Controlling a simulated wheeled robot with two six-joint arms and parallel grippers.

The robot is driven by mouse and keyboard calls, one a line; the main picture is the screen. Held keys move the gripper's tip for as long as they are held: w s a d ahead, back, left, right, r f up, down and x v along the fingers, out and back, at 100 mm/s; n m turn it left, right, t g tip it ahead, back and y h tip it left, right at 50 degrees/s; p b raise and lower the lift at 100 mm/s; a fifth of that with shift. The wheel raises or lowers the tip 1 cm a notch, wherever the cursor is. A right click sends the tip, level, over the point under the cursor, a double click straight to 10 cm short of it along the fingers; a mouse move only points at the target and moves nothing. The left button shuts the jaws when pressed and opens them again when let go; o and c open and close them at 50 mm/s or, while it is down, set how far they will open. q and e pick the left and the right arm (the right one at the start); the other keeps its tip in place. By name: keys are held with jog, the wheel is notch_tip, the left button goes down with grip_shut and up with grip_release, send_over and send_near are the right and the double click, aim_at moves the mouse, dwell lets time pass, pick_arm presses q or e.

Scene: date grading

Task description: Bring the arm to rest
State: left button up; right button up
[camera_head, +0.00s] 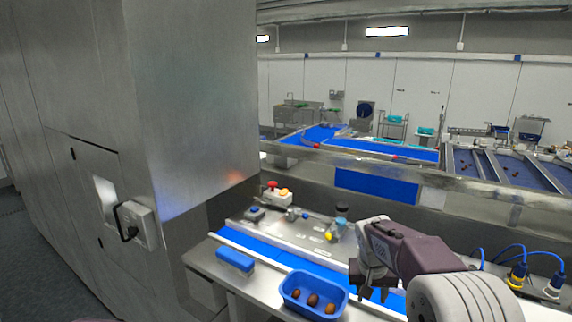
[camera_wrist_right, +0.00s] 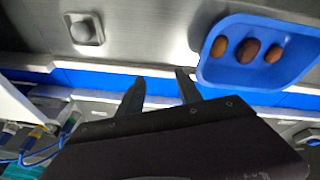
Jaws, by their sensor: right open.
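My right gripper (camera_head: 372,292) reaches in from the right in the head view, over the blue conveyor belt (camera_head: 262,248), just right of a blue tray (camera_head: 316,279). In the right wrist view the two fingers of the right gripper (camera_wrist_right: 160,78) are apart with nothing between them. The blue tray also shows in the right wrist view (camera_wrist_right: 245,77), beside the fingers and apart from them. It holds three brown dates (camera_head: 313,299). My left gripper is not in view.
A blue block-shaped object (camera_head: 235,260) sits on the metal ledge left of the tray. A control box with a red button (camera_head: 272,185) stands behind the belt. A tall metal cabinet (camera_head: 190,100) blocks the left.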

jog(key=s+a+f+n+y, duration=0.15)
jog(key=s+f, duration=0.25)
jog(key=s, duration=0.5)
jog(key=s+a+f+n+y, duration=0.15)
jog(key=s+f, duration=0.35)
jog(key=s, duration=0.5)
jog(key=s+a+f+g+b, duration=0.1)
jog(key=s+f+b, duration=0.2)
jog(key=f+b, duration=0.9)
jog(key=shift+s+f+m+h, duration=0.15)
jog(key=shift+f+m+h, duration=0.15)
jog(key=shift+f+h, duration=0.15)
jog(key=shift+a+f, duration=0.1)
